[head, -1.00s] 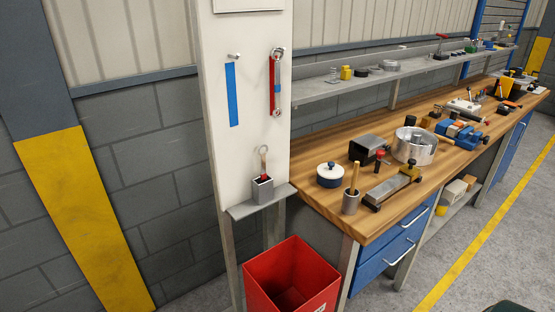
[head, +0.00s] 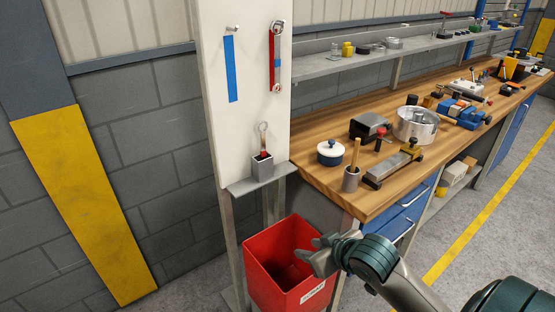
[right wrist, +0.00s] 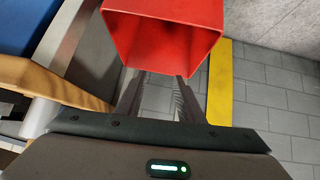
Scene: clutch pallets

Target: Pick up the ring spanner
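A silver spanner with a ring at each end (head: 277,58) hangs upright on the white board, over a red strip and with a blue band at its middle. A second tool with a ring-shaped top (head: 263,132) stands in a small grey holder (head: 262,166) on the ledge below; its lower part is hidden. My right gripper (head: 312,254) is at the red bin's upper edge, below and right of the hanging spanner and well apart from it. In the right wrist view its two fingers (right wrist: 157,92) are apart with nothing between them. My left gripper is not in view.
The red bin (head: 262,262) stands below the ledge and fills the top of the right wrist view (right wrist: 160,42). A bare peg (head: 233,29) sits above a blue strip (head: 231,68). The wooden bench (head: 318,175) at right holds a lidded pot, a cup and several tools.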

